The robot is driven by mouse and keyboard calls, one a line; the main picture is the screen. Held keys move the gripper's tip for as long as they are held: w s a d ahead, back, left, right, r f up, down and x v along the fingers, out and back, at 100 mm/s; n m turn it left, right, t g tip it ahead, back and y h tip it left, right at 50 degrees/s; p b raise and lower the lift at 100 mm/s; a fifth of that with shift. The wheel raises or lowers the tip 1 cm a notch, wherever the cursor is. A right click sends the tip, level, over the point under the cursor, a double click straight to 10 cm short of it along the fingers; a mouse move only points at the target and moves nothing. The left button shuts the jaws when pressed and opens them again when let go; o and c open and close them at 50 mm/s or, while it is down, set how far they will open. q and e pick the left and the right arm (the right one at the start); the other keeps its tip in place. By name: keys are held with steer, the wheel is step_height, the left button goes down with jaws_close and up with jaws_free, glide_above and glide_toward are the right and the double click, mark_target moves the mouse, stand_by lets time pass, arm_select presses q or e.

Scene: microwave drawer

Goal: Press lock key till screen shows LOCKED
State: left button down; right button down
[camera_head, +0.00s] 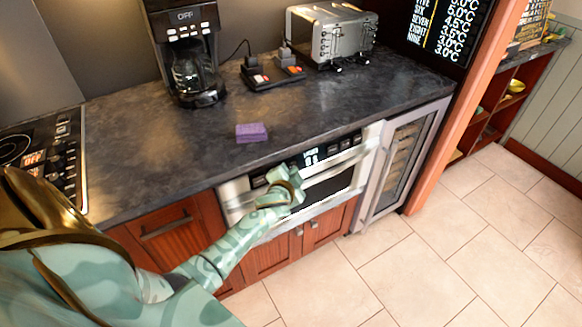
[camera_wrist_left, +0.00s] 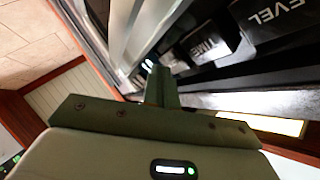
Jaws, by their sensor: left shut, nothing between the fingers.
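The microwave drawer (camera_head: 330,190) is built in under the dark counter, with a dark control strip along its top. Its lit screen (camera_head: 311,158) shows small white characters that I cannot read surely. My left gripper (camera_head: 287,177) is at the strip, just left of the screen, and covers part of the keys. In the left wrist view the fingers (camera_wrist_left: 162,85) are shut together with nothing between them, pointing at the key row. A key marked LEVEL (camera_wrist_left: 265,15) and one marked TIME (camera_wrist_left: 208,46) show there. I cannot tell whether the fingertips touch a key. My right gripper is out of view.
The counter (camera_head: 190,150) juts above the panel and holds a purple sponge (camera_head: 251,132), a coffee maker (camera_head: 187,60) and a toaster (camera_head: 330,35). A glass-door cooler (camera_head: 402,160) stands right of the drawer. The tiled floor (camera_head: 450,250) in front is clear.

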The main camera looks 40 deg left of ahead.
arm_select(q)
steer(key=shift+s+d, duration=0.15)
steer(key=shift+d, duration=0.15)
steer(key=d, duration=0.1)
steer(key=s+d, duration=0.1)
steer(key=d, duration=0.1)
steer(key=d+r+p, duration=0.1)
steer(key=shift+s+d+r, duration=0.1)
steer(key=shift+s+d, duration=0.15)
steer(key=shift+s, duration=0.15)
stand_by(0.9)
